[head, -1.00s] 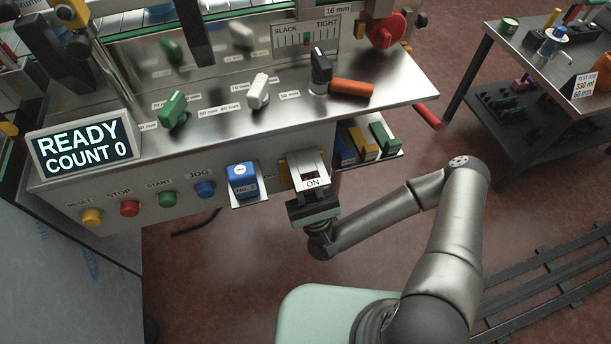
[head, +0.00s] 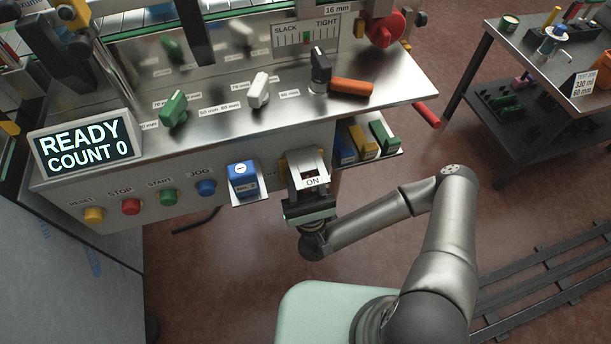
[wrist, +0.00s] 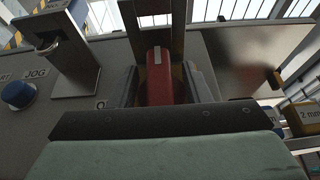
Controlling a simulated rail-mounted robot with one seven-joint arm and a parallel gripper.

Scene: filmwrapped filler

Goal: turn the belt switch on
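The fingertips are partly hidden, and contact cannot be made out.
A blue box (head: 243,180) on a bracket is close left of the switch. Further left are the blue JOG (head: 206,188), green START, red STOP and yellow RESET buttons. A tray of coloured blocks (head: 363,146) is to the right. The display (head: 86,145) reads READY, COUNT 0.

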